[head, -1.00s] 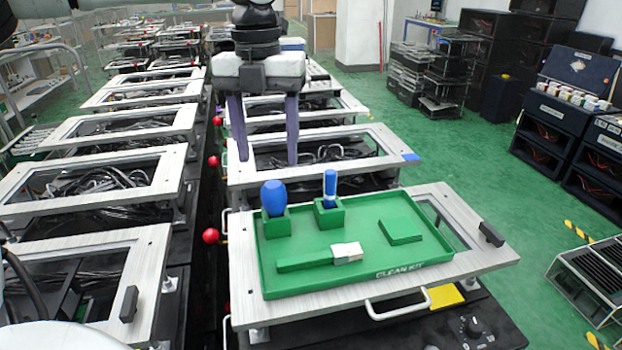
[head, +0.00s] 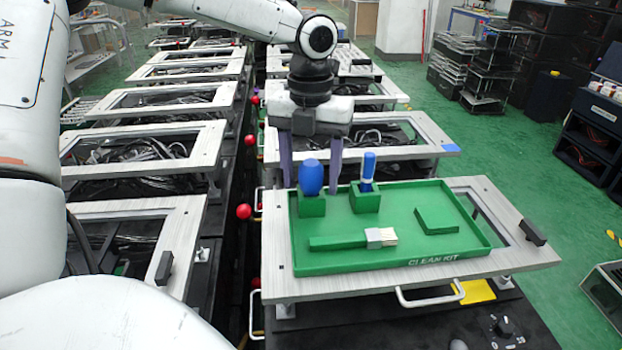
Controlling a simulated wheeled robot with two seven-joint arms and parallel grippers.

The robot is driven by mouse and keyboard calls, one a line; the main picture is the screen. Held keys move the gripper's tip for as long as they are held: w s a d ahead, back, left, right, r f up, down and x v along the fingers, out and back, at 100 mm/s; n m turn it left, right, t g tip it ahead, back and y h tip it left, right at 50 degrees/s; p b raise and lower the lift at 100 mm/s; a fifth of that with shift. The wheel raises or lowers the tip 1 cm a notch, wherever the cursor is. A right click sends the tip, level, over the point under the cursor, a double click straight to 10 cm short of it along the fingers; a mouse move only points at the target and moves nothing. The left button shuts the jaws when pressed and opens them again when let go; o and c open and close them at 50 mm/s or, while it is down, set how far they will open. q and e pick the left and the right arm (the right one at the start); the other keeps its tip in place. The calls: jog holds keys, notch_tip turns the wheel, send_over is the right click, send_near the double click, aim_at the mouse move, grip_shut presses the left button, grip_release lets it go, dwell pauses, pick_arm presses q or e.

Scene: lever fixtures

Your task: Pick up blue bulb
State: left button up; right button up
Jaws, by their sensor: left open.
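The blue bulb (head: 312,176) stands upright in a green square holder (head: 312,206) at the back left of the green tray (head: 455,258). My left gripper (head: 310,185) points down with its two purple fingers spread apart. The fingers come down behind the bulb, one showing to its left and one to its right. The lower finger ends are partly hidden by the bulb and tray parts. I cannot tell whether the fingers touch the bulb; nothing looks gripped. My right gripper is not in view.
A brush (head: 350,241) and a green pad (head: 436,220) lie in the tray.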

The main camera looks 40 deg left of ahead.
pick_arm(q)
jog(key=c, duration=1.2)
